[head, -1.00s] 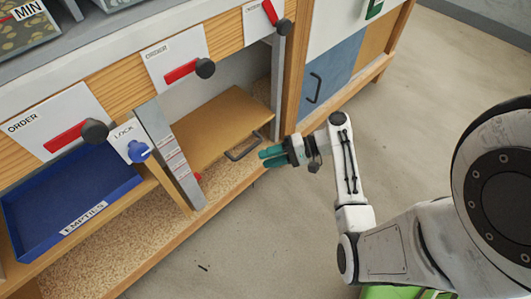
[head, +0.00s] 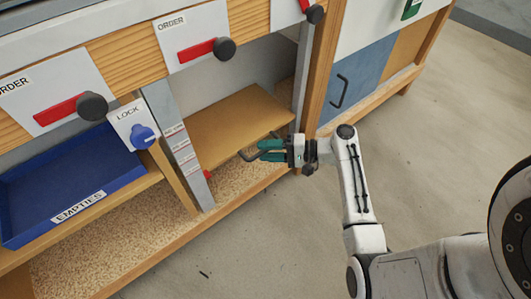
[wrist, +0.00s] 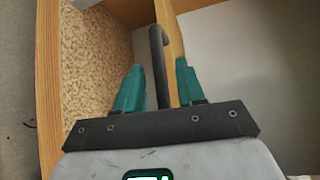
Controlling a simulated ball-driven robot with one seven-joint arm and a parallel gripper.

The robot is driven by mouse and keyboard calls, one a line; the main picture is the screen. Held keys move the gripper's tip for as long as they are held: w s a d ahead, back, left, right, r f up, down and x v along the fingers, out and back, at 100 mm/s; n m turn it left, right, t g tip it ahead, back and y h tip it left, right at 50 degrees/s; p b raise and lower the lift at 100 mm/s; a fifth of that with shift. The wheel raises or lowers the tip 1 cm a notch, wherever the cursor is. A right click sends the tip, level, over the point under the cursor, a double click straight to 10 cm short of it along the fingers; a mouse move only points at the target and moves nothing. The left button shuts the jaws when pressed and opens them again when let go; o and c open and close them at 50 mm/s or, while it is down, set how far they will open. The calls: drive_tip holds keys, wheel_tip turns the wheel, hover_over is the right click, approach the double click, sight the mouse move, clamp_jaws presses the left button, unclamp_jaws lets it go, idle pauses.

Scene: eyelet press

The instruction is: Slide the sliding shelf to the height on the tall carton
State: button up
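The sliding shelf (head: 235,118) is a tan board in the open bay, with a dark bar handle (head: 250,156) on its front edge. The handle also shows in the wrist view (wrist: 158,65). My gripper (head: 262,149) is at the handle. In the wrist view its teal fingers (wrist: 158,88) are apart, with the handle bar between them and a gap on each side. A grey post (head: 178,140) left of the shelf carries several small labels, too small to read. A red pointer (head: 207,174) shows at the post's edge. No carton is recognisable.
A blue LOCK knob (head: 143,135) is left of the post. A blue EMPTIES tray (head: 110,180) lies at the left. Red ORDER levers (head: 197,51) line the upper front. A wooden upright (head: 318,75) bounds the bay at right. Floor in front is clear.

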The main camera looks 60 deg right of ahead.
drive_tip(key=shift+w+a, duration=0.25)
drive_tip(key=shift+w, duration=0.15)
clamp_jaws()
idle(0.4)
